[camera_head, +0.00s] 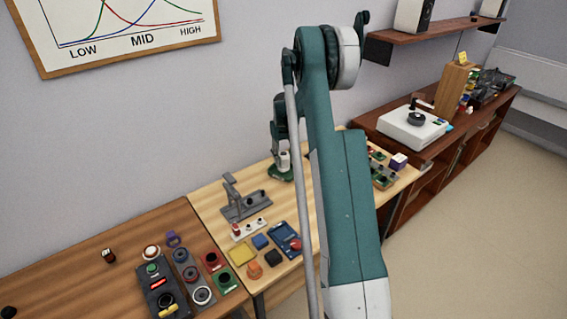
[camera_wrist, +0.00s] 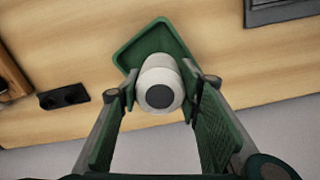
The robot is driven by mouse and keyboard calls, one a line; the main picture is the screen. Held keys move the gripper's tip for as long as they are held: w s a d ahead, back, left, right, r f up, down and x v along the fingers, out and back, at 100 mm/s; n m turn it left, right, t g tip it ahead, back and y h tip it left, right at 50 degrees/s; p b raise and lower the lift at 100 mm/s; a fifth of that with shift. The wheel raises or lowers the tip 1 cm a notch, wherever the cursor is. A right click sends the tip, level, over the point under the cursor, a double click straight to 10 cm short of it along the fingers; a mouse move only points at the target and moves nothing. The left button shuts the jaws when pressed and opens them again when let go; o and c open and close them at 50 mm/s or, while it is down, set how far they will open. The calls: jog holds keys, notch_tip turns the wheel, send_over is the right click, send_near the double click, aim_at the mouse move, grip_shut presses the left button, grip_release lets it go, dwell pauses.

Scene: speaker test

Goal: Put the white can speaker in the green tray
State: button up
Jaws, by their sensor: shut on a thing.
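The white can speaker (camera_wrist: 157,72) is a white rounded cylinder with a dark round face, between my fingers in the wrist view. My gripper (camera_wrist: 160,84) is shut on it. The green tray (camera_wrist: 130,50) lies on the light wooden table just beyond the speaker, which overlaps the tray's near edge in this view. In the head view, the speaker (camera_head: 284,160) shows small and pale beside my arm, directly over the green tray (camera_head: 279,175). I cannot tell whether the speaker touches the tray. My arm hides part of the table to the right.
A grey metal stand (camera_head: 243,203) is left of the tray. Several small speaker parts and a blue tray (camera_head: 285,238) lie nearer on the table. A dark two-holed block (camera_wrist: 64,97) shows left in the wrist view. A white turntable (camera_head: 414,127) stands on the cabinet at right.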

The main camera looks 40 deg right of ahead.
jog(key=shift+f, duration=1)
jog(key=shift+f, duration=0.2)
jog(key=o, duration=1)
jog(key=shift+o, duration=0.2)
jog(key=shift+r, duration=0.2)
notch_tip(320, 180, up, 12)
jog(key=shift+p, duration=0.4)
